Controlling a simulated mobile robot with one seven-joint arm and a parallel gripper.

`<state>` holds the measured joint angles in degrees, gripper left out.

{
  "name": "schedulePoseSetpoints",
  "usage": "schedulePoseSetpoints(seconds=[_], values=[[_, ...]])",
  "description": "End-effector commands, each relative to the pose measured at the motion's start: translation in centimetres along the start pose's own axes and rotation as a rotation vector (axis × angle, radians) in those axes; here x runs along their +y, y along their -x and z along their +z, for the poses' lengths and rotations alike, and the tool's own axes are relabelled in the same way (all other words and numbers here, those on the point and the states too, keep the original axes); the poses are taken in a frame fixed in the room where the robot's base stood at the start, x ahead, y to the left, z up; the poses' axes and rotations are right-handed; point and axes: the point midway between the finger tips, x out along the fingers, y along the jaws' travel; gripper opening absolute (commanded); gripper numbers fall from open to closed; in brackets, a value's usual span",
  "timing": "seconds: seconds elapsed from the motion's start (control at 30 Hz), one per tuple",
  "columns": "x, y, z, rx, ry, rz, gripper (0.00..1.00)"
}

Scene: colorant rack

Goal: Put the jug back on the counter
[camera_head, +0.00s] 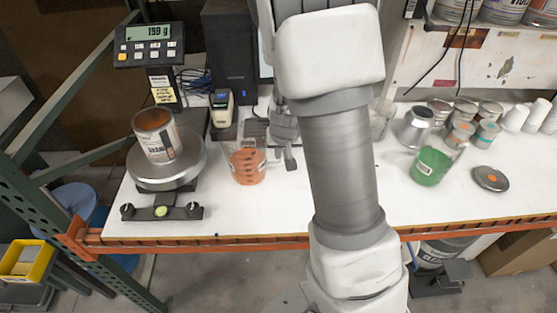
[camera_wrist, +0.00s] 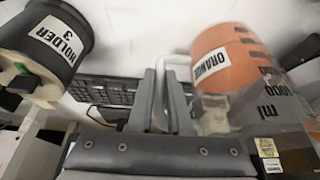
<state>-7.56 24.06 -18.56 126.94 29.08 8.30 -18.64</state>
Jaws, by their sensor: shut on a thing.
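A clear jug (camera_head: 248,163) with orange contents and dark markings is at the middle-left of the white counter (camera_head: 262,217). My gripper (camera_head: 287,150) is at the jug's right side, shut on its handle. In the wrist view the two fingers of my gripper (camera_wrist: 162,98) stand on either side of the pale handle, and the jug (camera_wrist: 262,105) with its ORANGE label and ml marks is on the right, looking tilted. I cannot tell whether the jug's base touches the counter.
A scale (camera_head: 167,168) carrying an open paint can (camera_head: 156,134) stands left of the jug. A green-filled jug (camera_head: 433,163), several small tins and a round lid (camera_head: 490,179) are on the right. Counter in front is clear.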

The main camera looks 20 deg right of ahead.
Motion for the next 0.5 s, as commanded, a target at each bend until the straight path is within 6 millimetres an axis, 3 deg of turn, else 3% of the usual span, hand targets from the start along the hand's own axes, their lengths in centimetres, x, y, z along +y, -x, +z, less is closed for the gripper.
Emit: schedulePoseSetpoints(seconds=[0.17, 0.5], values=[[-0.7, -0.8, -0.3, 0.002, -0.002, -0.001, 0.0], [-0.7, -4.3, 1.1, 0.002, -0.003, 0.0, 0.0]])
